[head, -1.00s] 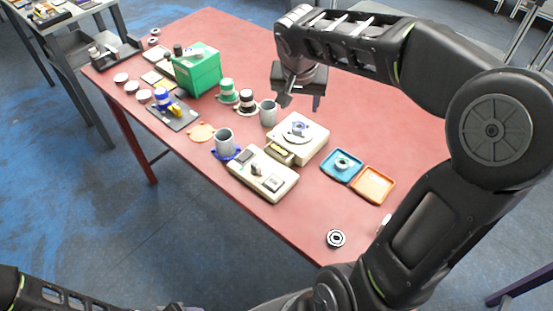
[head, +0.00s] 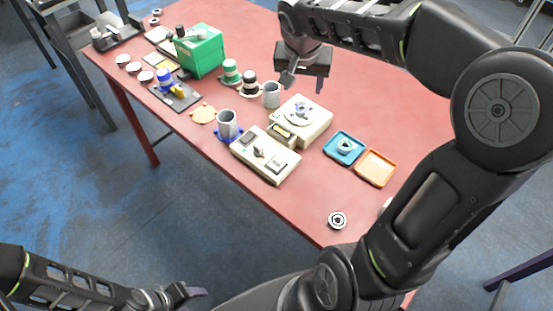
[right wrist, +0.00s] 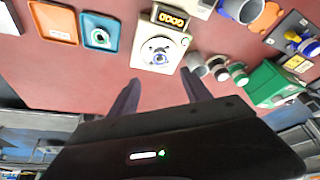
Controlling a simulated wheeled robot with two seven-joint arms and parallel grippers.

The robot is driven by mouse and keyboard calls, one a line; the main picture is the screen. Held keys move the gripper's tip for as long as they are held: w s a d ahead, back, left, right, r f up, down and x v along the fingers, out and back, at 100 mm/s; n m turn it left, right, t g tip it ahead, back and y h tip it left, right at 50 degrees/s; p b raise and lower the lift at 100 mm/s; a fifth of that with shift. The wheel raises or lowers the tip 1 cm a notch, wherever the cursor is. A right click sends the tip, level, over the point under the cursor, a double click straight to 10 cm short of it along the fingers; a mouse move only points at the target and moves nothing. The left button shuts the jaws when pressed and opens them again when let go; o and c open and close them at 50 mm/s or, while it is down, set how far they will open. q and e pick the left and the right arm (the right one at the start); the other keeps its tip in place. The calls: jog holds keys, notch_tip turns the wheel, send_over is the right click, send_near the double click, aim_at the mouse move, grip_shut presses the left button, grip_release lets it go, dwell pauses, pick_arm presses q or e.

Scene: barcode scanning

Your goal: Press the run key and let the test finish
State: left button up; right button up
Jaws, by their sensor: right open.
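A cream tester (head: 318,112) with a round plate on top stands mid-table. A small ring-shaped part sits on its plate. In the right wrist view the tester (right wrist: 146,60) shows a display with lit digits. A cream box (head: 247,153) with a lever and dark panels stands in front of it; I cannot tell which control is the run key. My right gripper (head: 304,82) is open and empty, above the table behind the tester; its fingers (right wrist: 160,93) show apart in the right wrist view. My left gripper (head: 185,293) is low at the left, off the table; its jaw state is unclear.
Grey cups (head: 228,122) and (head: 271,97) stand left of the tester. A blue tray (head: 333,150) holding a ring part and an empty orange tray (head: 375,168) lie to its right. A green box (head: 200,55) stands farther back. The table right of my right gripper is clear.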

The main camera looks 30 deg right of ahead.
dwell(0.3)
grip_shut()
dwell(0.5)
dwell(1.1)
